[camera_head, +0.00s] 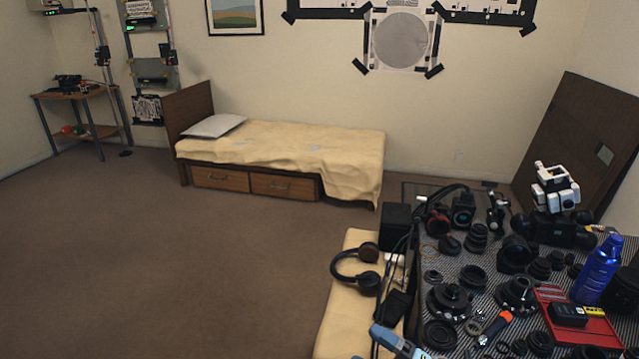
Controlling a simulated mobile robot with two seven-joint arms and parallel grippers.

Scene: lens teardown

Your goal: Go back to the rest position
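Neither of my grippers shows in the head view, and no part of my arms can be made out with certainty. The workbench (484,268) with a striped dark top stands at the lower right, crowded with black lens parts. A black lens barrel (515,254) stands among them. A blue spray bottle (597,270) stands upright at the right. A red tray (604,334) with a black and yellow box on it lies in front of the bottle. A light-blue tool-like object (395,341) shows at the bottom edge, partly cut off.
Headphones (343,272) lie on a pale yellow surface (341,325) at the bench's left. A white-and-black device (555,187) stands at the back of the bench. A dark panel (577,140) leans on the right wall. A bed (290,150) stands far back. The carpet (170,260) is clear at left.

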